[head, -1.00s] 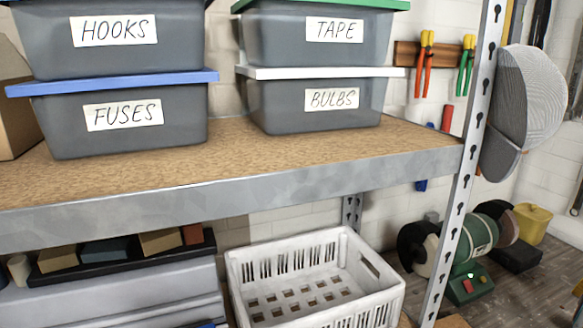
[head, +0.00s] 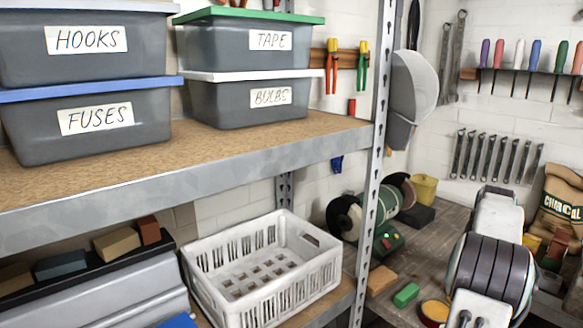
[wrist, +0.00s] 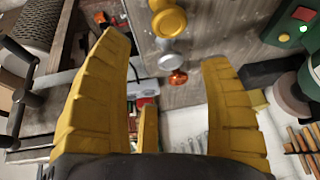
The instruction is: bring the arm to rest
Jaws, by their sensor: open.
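Behind the gap lie a wooden surface and small round yellow, silver and orange things, apart from the fingers as far as I can tell. In the head view, a banded grey and white part of my arm (head: 490,265) stands at the lower right, over the workbench side. My gripper itself does not show there.
A metal shelf (head: 200,180) holds several labelled bins at left. A white crate (head: 262,295) sits below it. A charcoal sack (head: 562,205) is at right.

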